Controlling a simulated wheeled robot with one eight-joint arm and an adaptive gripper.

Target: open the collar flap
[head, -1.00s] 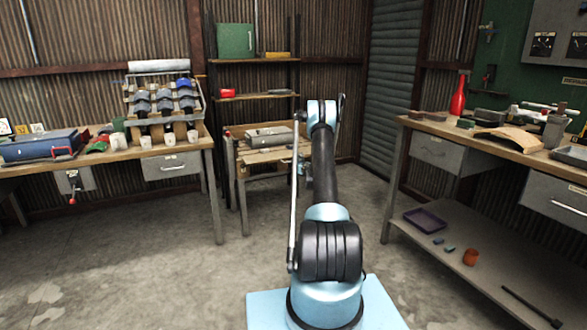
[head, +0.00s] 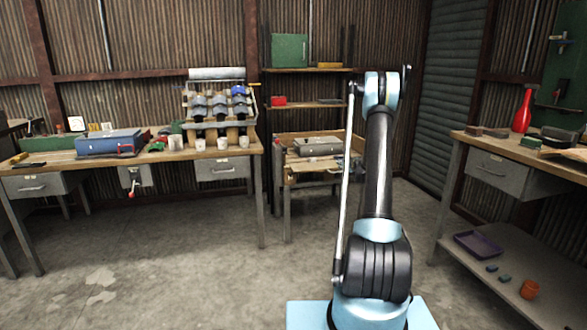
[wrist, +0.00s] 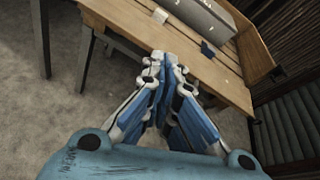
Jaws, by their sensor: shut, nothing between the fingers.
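I cannot make out a collar flap in either view. The small wooden table (head: 288,178) stands beyond my arm in the head view, with a long grey box-like unit (head: 316,146) on it. In the wrist view the same table (wrist: 215,83) fills the upper middle and right, and part of the grey unit (wrist: 205,16) shows at the top. My gripper (wrist: 158,58) is shut and empty, its fingertips seen against the table's near edge; contact cannot be told. In the head view my arm hides the gripper.
A long bench (head: 60,163) on the left carries a blue case (head: 110,143), a rack of dark curved pieces (head: 218,108) and several pale cups. A shelf (head: 307,69) stands behind the small table. A right bench (head: 470,138) holds a red bottle (head: 523,111). The floor at front left is clear.

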